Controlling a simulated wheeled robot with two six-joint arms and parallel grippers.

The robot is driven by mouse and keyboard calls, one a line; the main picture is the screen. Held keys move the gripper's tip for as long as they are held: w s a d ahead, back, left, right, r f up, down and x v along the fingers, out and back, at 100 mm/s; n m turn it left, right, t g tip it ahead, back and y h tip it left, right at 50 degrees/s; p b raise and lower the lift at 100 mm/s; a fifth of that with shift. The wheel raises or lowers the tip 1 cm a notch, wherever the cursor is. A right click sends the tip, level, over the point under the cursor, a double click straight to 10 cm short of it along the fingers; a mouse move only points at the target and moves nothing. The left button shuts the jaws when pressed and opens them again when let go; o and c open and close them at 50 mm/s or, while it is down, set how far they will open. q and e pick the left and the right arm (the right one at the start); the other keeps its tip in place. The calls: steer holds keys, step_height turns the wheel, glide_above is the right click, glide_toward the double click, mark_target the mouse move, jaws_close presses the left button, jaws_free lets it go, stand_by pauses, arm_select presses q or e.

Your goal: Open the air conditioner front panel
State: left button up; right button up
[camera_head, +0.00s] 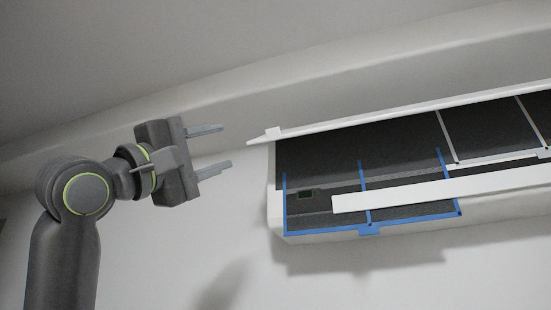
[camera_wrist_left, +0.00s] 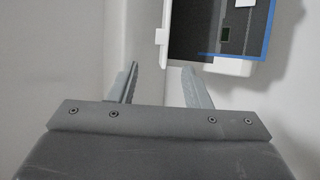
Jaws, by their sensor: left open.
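The air conditioner (camera_head: 278,215) is a white unit on the wall, at the right of the head view. Its white front panel (camera_head: 400,107) is swung up and sticks out at the top, showing the dark interior with a blue frame (camera_head: 330,232). In the left wrist view the panel edge (camera_wrist_left: 162,37) and the blue frame (camera_wrist_left: 235,58) show at the top. My left gripper (camera_head: 226,147) is open and empty, left of the panel's left end and apart from it. Its two fingers also show in the left wrist view (camera_wrist_left: 160,75). My right gripper is not in view.
A white strip (camera_head: 440,188) crosses the front of the unit's interior. A ledge (camera_head: 250,110) runs along the wall above the unit. The wall below and left of the unit is bare.

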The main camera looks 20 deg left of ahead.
mark_target(272, 133)
arm_select(q)
steer(key=p+x, duration=1.1)
steer(key=x, duration=0.5)
steer(key=shift+w+r, duration=0.15)
steer(key=shift+w, duration=0.05)
steer(key=shift+w+d+r+p, duration=0.25)
steer(key=shift+w+p, duration=0.15)
steer(key=shift+w, duration=0.1)
steer(key=c, duration=0.9)
jaws_close()
steer(key=shift+s, duration=0.1)
